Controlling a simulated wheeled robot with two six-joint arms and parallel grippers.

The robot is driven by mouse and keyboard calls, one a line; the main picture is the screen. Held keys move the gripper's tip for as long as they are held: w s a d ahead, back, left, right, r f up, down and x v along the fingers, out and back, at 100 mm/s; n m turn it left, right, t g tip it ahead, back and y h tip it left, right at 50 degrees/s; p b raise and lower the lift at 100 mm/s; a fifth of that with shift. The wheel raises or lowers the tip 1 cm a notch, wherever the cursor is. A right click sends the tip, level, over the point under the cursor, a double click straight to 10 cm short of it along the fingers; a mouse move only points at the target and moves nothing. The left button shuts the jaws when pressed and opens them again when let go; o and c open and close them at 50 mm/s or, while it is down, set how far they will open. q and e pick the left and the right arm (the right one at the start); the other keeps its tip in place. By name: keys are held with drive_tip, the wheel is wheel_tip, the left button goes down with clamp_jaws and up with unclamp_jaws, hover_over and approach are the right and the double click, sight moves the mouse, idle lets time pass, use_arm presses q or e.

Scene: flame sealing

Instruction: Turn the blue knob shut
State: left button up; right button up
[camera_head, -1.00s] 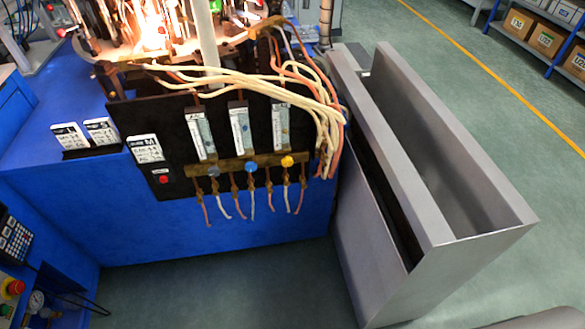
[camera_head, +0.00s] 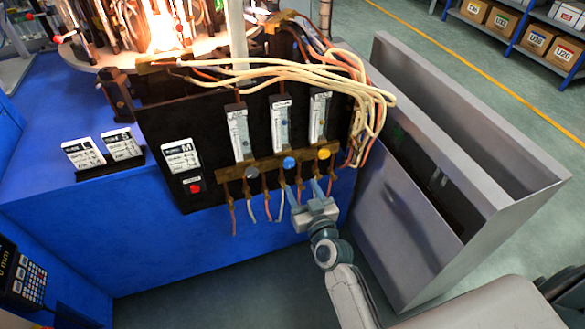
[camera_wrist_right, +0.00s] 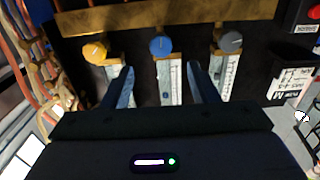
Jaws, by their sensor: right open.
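The blue knob (camera_head: 289,162) is the middle one on a brass bar (camera_head: 262,169) across the front of a black panel. In the right wrist view the blue knob (camera_wrist_right: 160,44) lies ahead of the fingertips, between their lines. My right gripper (camera_head: 304,190) is just below and slightly right of the knob, apart from it. In the wrist view the right gripper (camera_wrist_right: 161,76) has its two fingers spread with nothing between them. A yellow knob (camera_head: 323,153) is to the right of the blue knob and a grey knob (camera_head: 252,172) to the left. My left gripper is out of view.
Flow tubes (camera_head: 281,123) stand above the knobs. Rubber hoses (camera_head: 235,211) hang below the bar, close to my right gripper. Cream hoses (camera_head: 372,104) loop at the right. Flames (camera_head: 162,30) burn above. A grey metal bin (camera_head: 415,235) stands right of my arm.

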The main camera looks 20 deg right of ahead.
sight(290, 165)
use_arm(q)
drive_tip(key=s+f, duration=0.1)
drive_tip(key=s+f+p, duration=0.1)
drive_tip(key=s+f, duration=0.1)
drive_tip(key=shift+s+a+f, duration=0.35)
use_arm(e)
drive_tip(key=w, duration=0.8)
drive_tip(key=shift+w+a, duration=0.2)
drive_tip(key=c, duration=1)
